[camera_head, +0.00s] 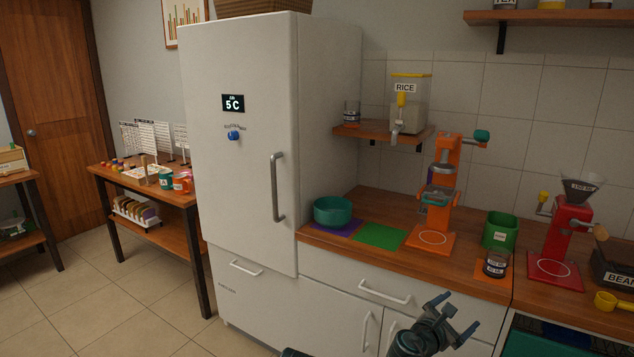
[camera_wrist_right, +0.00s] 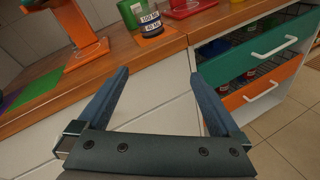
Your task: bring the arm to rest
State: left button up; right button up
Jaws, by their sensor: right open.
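My right gripper (camera_head: 457,314) is in front of the white lower cabinets, below the counter's front edge. In the right wrist view its two blue-grey fingers (camera_wrist_right: 158,76) are spread apart with nothing between them. Past the fingertips in that view are the counter edge and a small labelled jar (camera_wrist_right: 151,24) on an orange mat. The jar also shows on the counter in the head view (camera_head: 496,263), apart from the gripper. My left gripper does not show.
The wooden counter (camera_head: 461,269) holds a teal bowl (camera_head: 333,212), a green mat (camera_head: 380,236), an orange machine (camera_head: 436,200), a green container (camera_head: 499,231) and a red grinder (camera_head: 562,240). A white fridge (camera_head: 240,150) stands left. Open drawers (camera_wrist_right: 255,50) stick out at right.

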jog(key=s+a+f+m+g+y, duration=0.4)
jog(key=s+a+f+m, duration=0.2)
jog(key=a, duration=0.3)
jog(key=s+a+f+m+g+y, duration=0.3)
jog(key=s+a+f+m, duration=0.3)
jog(key=a, duration=0.4)
jog(key=s+a+f+m+g+y, duration=0.4)
jog(key=s+a+f+m, duration=0.2)
jog(key=a, duration=0.3)
notch_tip(320, 180, up, 17)
jog(key=p, duration=1.7)
jog(key=shift+d+t, duration=0.3)
